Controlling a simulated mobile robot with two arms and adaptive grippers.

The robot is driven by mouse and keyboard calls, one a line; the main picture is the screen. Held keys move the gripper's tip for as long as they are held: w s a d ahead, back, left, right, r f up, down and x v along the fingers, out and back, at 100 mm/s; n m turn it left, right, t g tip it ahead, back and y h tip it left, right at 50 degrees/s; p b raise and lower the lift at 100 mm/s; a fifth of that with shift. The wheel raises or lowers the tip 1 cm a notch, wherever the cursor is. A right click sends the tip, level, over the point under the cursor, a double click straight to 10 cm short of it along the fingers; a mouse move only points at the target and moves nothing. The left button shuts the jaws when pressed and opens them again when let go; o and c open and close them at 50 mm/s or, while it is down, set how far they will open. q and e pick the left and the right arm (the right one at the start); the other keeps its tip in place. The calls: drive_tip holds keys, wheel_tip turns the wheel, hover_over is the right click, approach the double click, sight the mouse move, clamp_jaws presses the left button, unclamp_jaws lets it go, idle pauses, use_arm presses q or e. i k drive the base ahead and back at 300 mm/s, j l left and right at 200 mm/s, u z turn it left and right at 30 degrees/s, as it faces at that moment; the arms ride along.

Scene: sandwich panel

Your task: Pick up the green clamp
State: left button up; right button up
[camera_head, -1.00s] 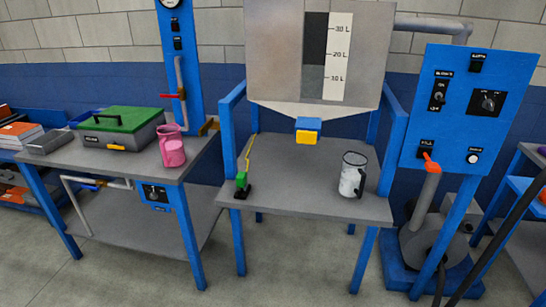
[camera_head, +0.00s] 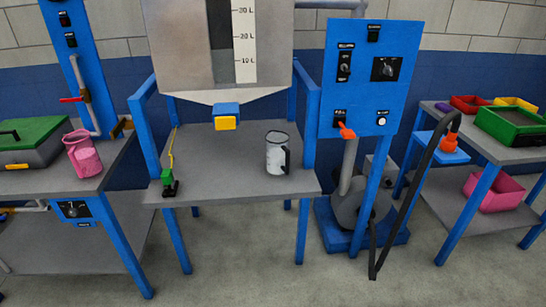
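The green clamp (camera_head: 168,180) stands at the front left of the middle grey table (camera_head: 225,190), with a black base. A yellow cord or strip (camera_head: 172,148) runs up from it toward the table's left post. Neither of my grippers shows in the head view.
A yellow-tipped outlet (camera_head: 226,123) hangs above the table. A pink jug (camera_head: 82,155) is on the left table. A blue control panel (camera_head: 362,80) and black hose (camera_head: 410,190) stand right. Table between clamp and mug is clear.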

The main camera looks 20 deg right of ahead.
sight(167, 179)
drive_tip(key=i+l, duration=0.2)
drive_tip(key=i, duration=0.25)
drive_tip(key=i+l+u, duration=0.1)
drive_tip(key=i, duration=0.3)
